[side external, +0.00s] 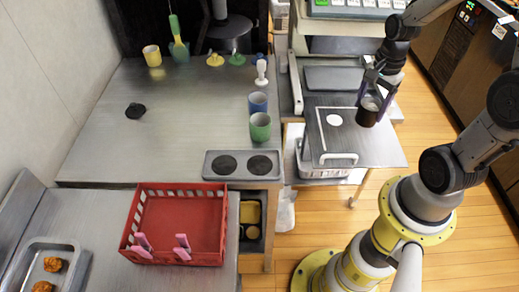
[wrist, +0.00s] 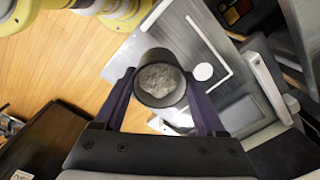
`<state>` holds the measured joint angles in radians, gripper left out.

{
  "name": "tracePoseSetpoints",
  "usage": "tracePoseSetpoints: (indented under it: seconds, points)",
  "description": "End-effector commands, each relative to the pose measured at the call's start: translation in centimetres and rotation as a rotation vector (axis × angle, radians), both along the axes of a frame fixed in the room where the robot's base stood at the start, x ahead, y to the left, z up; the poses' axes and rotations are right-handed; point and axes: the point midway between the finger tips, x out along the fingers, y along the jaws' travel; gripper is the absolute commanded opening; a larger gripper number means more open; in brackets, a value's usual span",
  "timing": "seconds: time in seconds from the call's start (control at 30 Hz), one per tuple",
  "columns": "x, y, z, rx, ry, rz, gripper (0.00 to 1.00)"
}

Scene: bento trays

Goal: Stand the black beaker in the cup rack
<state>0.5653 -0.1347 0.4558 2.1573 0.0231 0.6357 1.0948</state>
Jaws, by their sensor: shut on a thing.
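The black beaker (side external: 368,114) is between the fingers of my gripper (side external: 375,96), over the right part of the grey side table. It looks roughly upright; its height above the table is hard to tell. In the wrist view, my gripper (wrist: 160,76) is shut on the beaker (wrist: 160,101), with a purple finger on each side. The beaker's open mouth faces the camera and shows a rough grey inside. A grey block with two dark round recesses (side external: 242,154), which looks like the cup rack, lies at the counter's front edge, left of my gripper. Both recesses look empty.
A green cup (side external: 260,127) and a blue cup (side external: 258,103) stand just behind the block. A red crate (side external: 180,188) with pink pegs is in front left. The side table (side external: 380,150) has a white circle and a handle. The counter's middle (side external: 190,115) is mostly clear.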

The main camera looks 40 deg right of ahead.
Motion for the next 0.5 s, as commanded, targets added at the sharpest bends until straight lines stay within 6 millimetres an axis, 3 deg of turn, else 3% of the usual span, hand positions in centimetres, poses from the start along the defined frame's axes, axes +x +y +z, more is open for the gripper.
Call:
tracePoseSetpoints:
  seconds: [0.17, 0.5]
  points:
    - [-0.6, 0.7, 0.5, -0.002, -0.003, 0.154, 0.12]
    - [1.1, 7.7, 3.3, -0.003, -0.004, 0.716, 0.12]
